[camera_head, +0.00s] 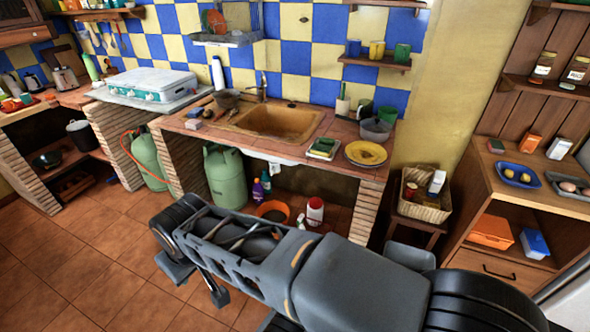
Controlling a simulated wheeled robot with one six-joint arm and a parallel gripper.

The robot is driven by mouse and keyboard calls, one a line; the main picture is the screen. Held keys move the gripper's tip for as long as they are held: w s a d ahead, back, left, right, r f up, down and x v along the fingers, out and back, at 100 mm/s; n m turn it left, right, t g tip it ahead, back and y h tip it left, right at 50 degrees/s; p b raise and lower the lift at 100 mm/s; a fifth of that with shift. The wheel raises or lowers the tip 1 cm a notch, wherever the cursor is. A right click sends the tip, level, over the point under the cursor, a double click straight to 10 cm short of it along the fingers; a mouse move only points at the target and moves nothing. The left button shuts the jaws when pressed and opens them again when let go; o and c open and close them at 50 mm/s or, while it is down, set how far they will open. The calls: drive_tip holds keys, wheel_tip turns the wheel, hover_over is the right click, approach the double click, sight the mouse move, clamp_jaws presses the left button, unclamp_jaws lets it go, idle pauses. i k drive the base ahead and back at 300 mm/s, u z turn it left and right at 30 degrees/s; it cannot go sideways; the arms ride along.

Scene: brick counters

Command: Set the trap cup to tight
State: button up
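I cannot make out the trap cup in this view. The sink basin (276,122) is set in the tiled counter, and the space beneath it is shadowed. A white shape (272,157) shows just under the counter's front edge; I cannot tell if it is a cloth or part of the drain. My arm stretches across the foreground from the lower right. My gripper (196,281) seems to be at its left end, low over the floor and in front of the sink counter, apart from it. Its fingers are partly hidden by the arm, and I see nothing held.
Under the sink stand a green gas bottle (225,177), purple bottles (262,187), an orange basin (272,211) and a red-and-white container (315,211). Brick piers flank this opening. A basket (425,204) on a stool stands right. The tiled floor (85,270) at left is clear.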

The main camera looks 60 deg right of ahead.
sight(275, 168)
drive_tip(key=z, duration=1.85)
drive_tip(key=i, duration=1)
drive_tip(key=u, duration=0.8)
drive_tip(key=i, duration=0.4)
drive_tip(key=u, duration=0.4)
